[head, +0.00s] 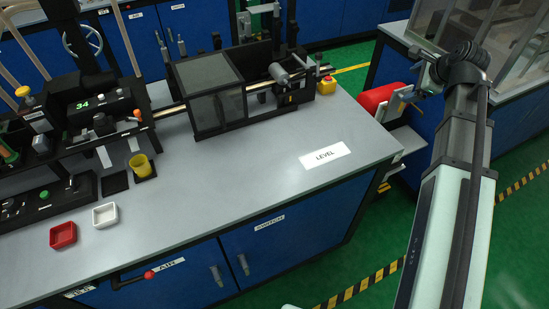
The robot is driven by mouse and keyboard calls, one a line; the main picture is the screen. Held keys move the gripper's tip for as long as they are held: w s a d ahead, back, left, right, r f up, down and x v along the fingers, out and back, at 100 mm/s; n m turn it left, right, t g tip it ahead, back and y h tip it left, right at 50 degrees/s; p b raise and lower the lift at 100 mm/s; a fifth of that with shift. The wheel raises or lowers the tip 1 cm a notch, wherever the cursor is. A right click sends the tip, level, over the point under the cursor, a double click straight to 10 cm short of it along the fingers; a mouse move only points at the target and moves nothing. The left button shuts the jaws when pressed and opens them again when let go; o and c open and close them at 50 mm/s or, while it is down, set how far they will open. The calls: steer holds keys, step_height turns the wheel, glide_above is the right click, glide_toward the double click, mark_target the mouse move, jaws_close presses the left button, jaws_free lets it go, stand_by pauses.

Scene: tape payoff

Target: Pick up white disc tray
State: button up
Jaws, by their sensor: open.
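The white tray (105,215) is a small square open tray, seen from above. It sits flat on the grey bench top near the front edge at the left, and no disc can be made out in it. My arm comes in from the bottom right and bends at a dark joint at the upper right. My gripper (403,101) is small and partly unclear there, beside the right end of the bench. It is open, holds nothing that I can see, and is far to the right of the white tray.
A red tray (63,235) is just left of the white one. A yellow cup (141,166) stands behind it. Machinery with a dark-framed clear box (212,95) lines the back. A red cylinder (384,97) is near my gripper. The bench around the LEVEL label (325,155) is clear.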

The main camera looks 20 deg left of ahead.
steer(key=s+a+n+g+y, duration=0.1)
steer(key=s+a+g, duration=0.15)
steer(key=a, duration=0.75)
steer(key=s+a+n+g+y, duration=0.1)
steer(key=s+a, duration=0.3)
steer(key=a, duration=0.6)
steer(key=n+g+h, duration=0.3)
steer(key=n+h, duration=0.3)
glide_above(114, 215)
step_height(114, 215, down, 2)
steer(key=f, duration=0.8)
steer(key=shift+s+f, duration=0.25)
steer(key=shift+f, duration=0.05)
steer(key=shift+w+f, duration=0.15)
steer(key=shift+f, duration=1.15)
steer(key=shift+w+f, duration=0.15)
steer(key=shift+f, duration=1.15)
steer(key=c, duration=1.1)
steer(key=shift+c, duration=0.2)
